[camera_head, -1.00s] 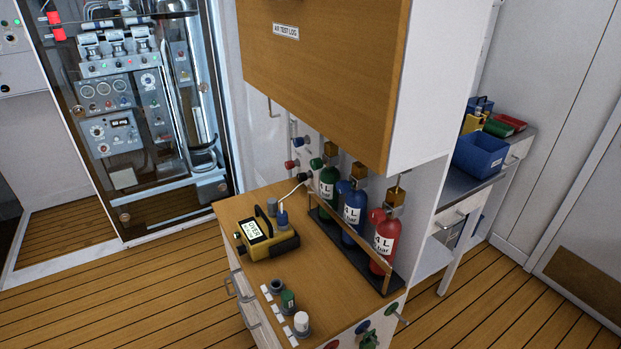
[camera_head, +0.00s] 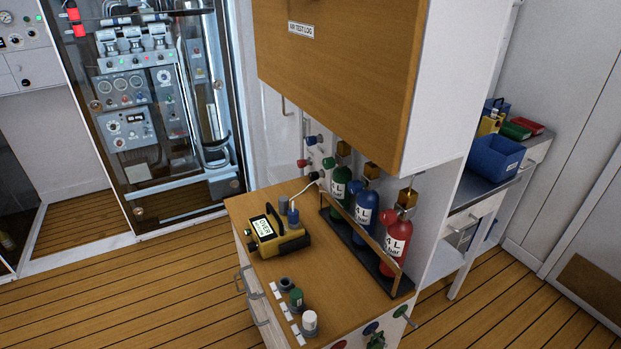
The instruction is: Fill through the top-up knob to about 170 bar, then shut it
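Neither of my grippers is in view. Several coloured knobs sit on the wall behind the bench, among them a blue one (camera_head: 314,140), a red one (camera_head: 302,163) and a green one (camera_head: 328,163). More knobs show low at the bench's right end, among them a green one (camera_head: 401,311) and a blue one (camera_head: 370,328). I cannot tell which is the top-up knob. A yellow gauge box (camera_head: 290,244) with a lit display (camera_head: 262,227) stands on the bench; its reading is too small to be sure of. A pale hose (camera_head: 304,188) runs from near it toward the wall knobs.
Green (camera_head: 340,187), blue (camera_head: 366,209) and red (camera_head: 397,246) cylinders stand in a rack on the wooden bench (camera_head: 330,290). Small capped fittings (camera_head: 297,299) sit at its front. A wooden cabinet (camera_head: 340,75) overhangs the back. Floor at left (camera_head: 150,290) is clear.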

